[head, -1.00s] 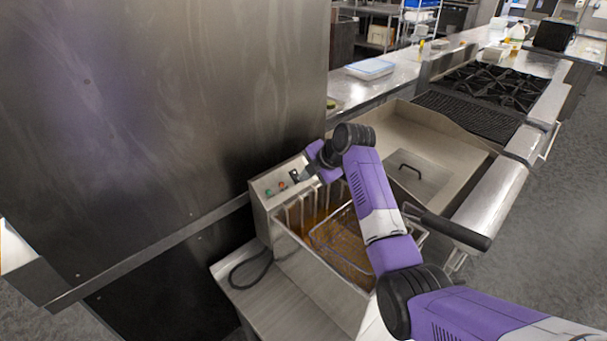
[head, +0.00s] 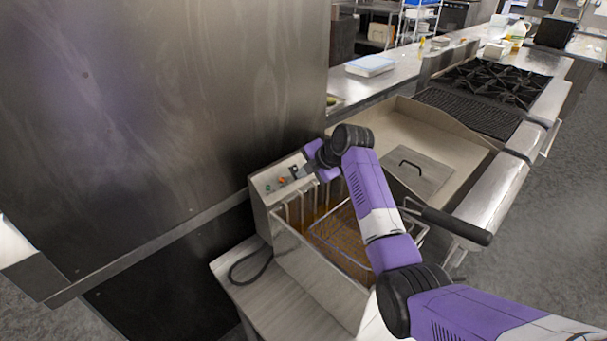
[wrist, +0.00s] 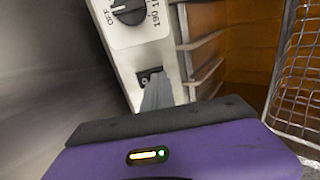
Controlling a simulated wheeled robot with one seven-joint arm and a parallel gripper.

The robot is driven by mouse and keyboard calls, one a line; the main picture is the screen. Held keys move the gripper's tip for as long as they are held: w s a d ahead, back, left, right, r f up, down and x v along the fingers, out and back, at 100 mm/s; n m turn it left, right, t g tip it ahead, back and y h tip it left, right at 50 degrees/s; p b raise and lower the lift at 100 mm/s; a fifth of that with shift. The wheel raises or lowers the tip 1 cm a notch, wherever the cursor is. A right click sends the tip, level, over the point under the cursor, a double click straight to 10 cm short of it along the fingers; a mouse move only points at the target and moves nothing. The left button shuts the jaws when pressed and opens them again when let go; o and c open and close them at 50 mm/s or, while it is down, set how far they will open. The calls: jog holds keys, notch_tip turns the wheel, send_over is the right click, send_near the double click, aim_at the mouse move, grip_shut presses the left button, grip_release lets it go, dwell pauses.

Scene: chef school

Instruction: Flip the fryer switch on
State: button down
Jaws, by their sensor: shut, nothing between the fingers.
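The fryer (head: 318,268) stands beside a tall steel panel, with a basket over its oil. Its control box (head: 262,197) carries a green light (head: 268,188) and an orange-red light (head: 282,181). In the wrist view the control face (wrist: 128,52) shows a black dial (wrist: 130,10) marked OFF and a small black rocker switch (wrist: 146,75). My gripper (head: 299,172) is shut and empty, and its fingertips (wrist: 154,82) are at the switch. They cover part of it, so I cannot tell contact or the switch's position.
The wire basket (head: 343,236) sits close to my gripper, and its black handle (head: 456,227) sticks out to the right. The steel panel (head: 165,110) rises left of the fryer. A basin with a lid (head: 418,172) and a stove (head: 490,84) lie behind.

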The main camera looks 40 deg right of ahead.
jog(key=shift+r+p, duration=0.45)
jog(key=shift+r, duration=0.3)
